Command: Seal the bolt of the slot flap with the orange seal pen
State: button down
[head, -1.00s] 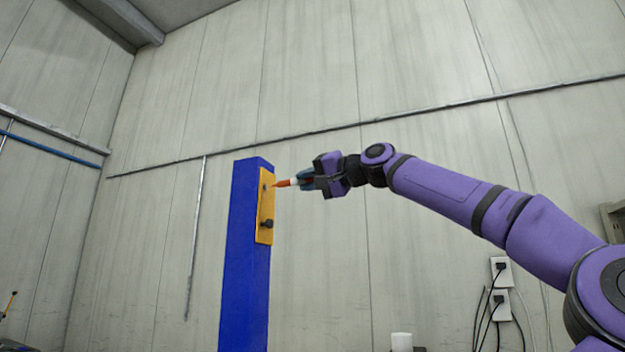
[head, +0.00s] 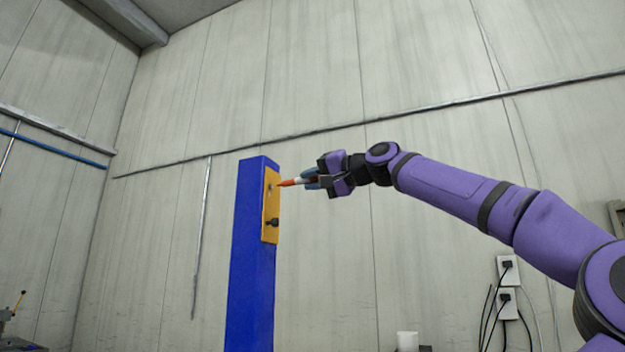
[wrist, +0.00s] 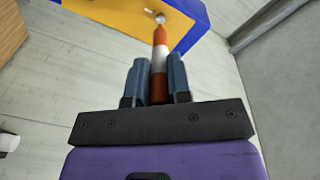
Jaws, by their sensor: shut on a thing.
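My gripper (head: 318,180) is shut on the orange and white seal pen (head: 289,183), which points left at the yellow slot flap (head: 270,214) on the blue post (head: 249,275). In the wrist view the pen (wrist: 160,52) stands between the two blue-grey fingers (wrist: 160,84), its orange tip close to the light bolt (wrist: 160,18) on the yellow flap (wrist: 118,16). Whether the tip touches the bolt I cannot tell. In the head view the upper bolt (head: 270,188) is small beside the tip. A dark knob (head: 272,222) sits lower on the flap.
A grey panelled wall (head: 420,110) stands behind. Sockets with black cables (head: 507,285) are at the lower right, and a white cylinder (head: 407,341) is at the bottom.

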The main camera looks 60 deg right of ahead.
jog(key=shift+w, duration=0.65)
dwell(1.0)
jog(key=s, duration=0.7)
jog(key=shift+a, duration=0.2)
dwell(0.6)
